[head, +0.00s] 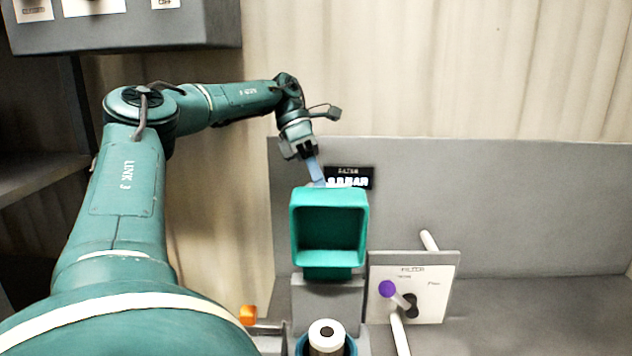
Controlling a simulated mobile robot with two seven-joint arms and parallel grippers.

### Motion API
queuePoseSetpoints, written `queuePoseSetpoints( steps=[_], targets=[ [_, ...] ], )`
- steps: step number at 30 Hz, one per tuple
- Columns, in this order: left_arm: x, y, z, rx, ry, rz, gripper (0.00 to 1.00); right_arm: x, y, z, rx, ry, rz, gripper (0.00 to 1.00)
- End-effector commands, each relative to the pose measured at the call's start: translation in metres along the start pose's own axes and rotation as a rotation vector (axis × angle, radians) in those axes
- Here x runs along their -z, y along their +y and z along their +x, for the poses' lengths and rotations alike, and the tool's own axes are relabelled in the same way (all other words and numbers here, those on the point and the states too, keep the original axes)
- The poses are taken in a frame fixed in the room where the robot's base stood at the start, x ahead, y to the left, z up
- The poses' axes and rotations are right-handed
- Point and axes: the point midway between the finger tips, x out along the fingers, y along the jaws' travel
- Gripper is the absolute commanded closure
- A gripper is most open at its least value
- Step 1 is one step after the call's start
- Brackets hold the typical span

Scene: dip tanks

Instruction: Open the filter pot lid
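A teal, hollow, square-rimmed piece (294,230), which looks like the filter pot lid, stands raised with its open inside facing me. Its lower edge meets a grey block. Below it, at the bottom edge, is a round blue-rimmed pot (352,346) with a white-topped cylinder (326,333) showing uncovered in it; the picture cuts the pot off. My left gripper (312,165) is just above and behind the teal piece's top left. A light blue strip runs from it down to the teal rim; whether they touch, and whether the fingers are closed, is unclear. My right gripper is not in view.
A panel (436,290) marked filter, with a purple-knobbed lever (387,289), stands right of the pot beside a white pipe (400,338). An orange block (248,315) is left of the pot. A dark sign (368,178) is behind the lid. The grey surface at right is clear.

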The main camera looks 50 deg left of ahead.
Motion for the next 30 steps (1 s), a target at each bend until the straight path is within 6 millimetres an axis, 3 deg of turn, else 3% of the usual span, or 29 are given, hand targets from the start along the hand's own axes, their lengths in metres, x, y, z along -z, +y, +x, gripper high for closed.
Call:
queuePoseSetpoints(
  steps=[1,12,30],
  targets=[
    [0.010,0.011,0.009,0.006,0.027,-0.028,1.00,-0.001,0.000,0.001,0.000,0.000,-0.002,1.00],
    [0.008,0.042,0.003,0.007,0.030,-0.028,1.00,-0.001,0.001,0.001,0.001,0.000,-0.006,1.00],
    [0.006,0.051,0.002,0.000,0.024,-0.021,1.00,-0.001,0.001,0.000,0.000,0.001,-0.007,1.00]
  ],
)
